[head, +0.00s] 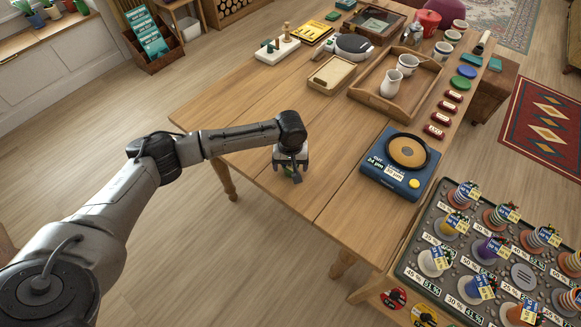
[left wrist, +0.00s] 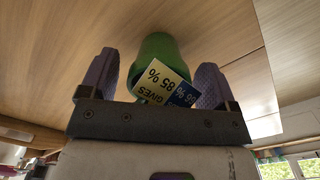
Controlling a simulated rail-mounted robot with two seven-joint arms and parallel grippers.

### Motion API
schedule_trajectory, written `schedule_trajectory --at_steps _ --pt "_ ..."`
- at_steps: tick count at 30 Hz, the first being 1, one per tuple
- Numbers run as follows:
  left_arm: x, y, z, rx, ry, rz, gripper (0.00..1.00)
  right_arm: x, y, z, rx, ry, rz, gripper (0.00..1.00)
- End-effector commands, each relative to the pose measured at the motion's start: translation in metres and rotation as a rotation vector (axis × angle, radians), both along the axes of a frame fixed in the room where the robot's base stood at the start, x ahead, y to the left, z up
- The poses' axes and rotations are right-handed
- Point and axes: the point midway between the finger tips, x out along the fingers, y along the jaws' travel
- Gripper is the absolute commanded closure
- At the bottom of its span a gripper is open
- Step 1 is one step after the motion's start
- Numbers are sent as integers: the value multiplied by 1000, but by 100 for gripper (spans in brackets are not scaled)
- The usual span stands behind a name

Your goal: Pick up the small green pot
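The small green pot (left wrist: 155,50) shows in the left wrist view, with a cream tag reading "85 %" and a blue tag on its near side. My left gripper (left wrist: 155,70) is open, with one purple finger pad on each side of the pot. A gap shows on the pot's left, and a narrower one on its right. In the head view my left gripper (head: 291,171) points down over the near edge of the wooden table (head: 240,110). My right gripper is not in view.
A blue scale (head: 397,189) with a round tan plate stands right of my gripper. A dark tray (head: 418,262) of several tagged pots lies at the lower right. A wooden tray (head: 370,96) with white jugs is farther back. The table left of my gripper is bare.

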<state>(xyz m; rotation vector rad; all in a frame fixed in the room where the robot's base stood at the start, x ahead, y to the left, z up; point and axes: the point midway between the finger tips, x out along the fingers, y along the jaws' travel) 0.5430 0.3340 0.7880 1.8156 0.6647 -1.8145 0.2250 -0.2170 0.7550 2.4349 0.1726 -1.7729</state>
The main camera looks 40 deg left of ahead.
Motion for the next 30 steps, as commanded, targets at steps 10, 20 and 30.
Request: schedule_trajectory --at_steps 10,20,30 --pt "0 0 0 0 0 0 51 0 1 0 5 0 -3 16" --pt "0 0 1 0 -1 0 71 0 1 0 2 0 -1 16" --pt "1 0 15 -1 -2 0 71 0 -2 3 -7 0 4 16"
